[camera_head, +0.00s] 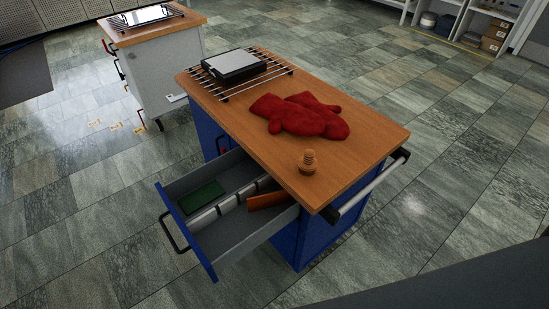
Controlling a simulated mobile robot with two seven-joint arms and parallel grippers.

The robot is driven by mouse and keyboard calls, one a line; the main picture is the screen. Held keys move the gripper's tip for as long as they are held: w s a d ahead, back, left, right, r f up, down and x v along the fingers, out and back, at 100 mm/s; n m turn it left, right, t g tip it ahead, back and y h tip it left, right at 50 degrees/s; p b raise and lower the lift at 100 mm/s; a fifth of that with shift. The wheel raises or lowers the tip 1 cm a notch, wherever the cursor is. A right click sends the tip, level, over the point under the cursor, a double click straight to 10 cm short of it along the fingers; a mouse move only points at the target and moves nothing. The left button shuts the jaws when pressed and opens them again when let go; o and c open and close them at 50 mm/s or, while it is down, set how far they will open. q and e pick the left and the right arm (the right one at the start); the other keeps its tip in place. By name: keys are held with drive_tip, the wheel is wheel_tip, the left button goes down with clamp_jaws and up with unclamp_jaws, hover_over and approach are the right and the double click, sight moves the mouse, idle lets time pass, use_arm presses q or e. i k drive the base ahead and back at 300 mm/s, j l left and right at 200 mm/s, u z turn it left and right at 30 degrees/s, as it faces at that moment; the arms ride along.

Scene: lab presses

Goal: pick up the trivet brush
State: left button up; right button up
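A small tan, ridged knob-like object (307,162) stands upright on the wooden top of a blue cabinet, near its front right corner. It may be the trivet brush, but I cannot tell for sure at this size. An orange-brown block (267,200) lies in the cabinet's open drawer (245,238), beside a row of white pieces (228,205) and a green flat item (201,196). Neither of my grippers is in view.
Red oven mitts (300,116) lie mid-top on the blue cabinet's wooden top (370,137). Behind them a dark press-like box (234,65) sits on a wire rack. The drawer juts out leftward. A bar handle (370,187) runs along the right end. A white cabinet (165,75) stands behind.

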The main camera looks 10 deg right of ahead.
sight(308, 164)
drive_tip(key=l+u, duration=0.7)
drive_tip(key=l, duration=0.15)
drive_tip(key=l+u, duration=0.1)
drive_tip(key=l, duration=0.35)
drive_tip(key=k+l+u, duration=0.15)
drive_tip(key=l, duration=0.75)
drive_tip(key=k+l, duration=0.15)
drive_tip(key=l, duration=0.25)
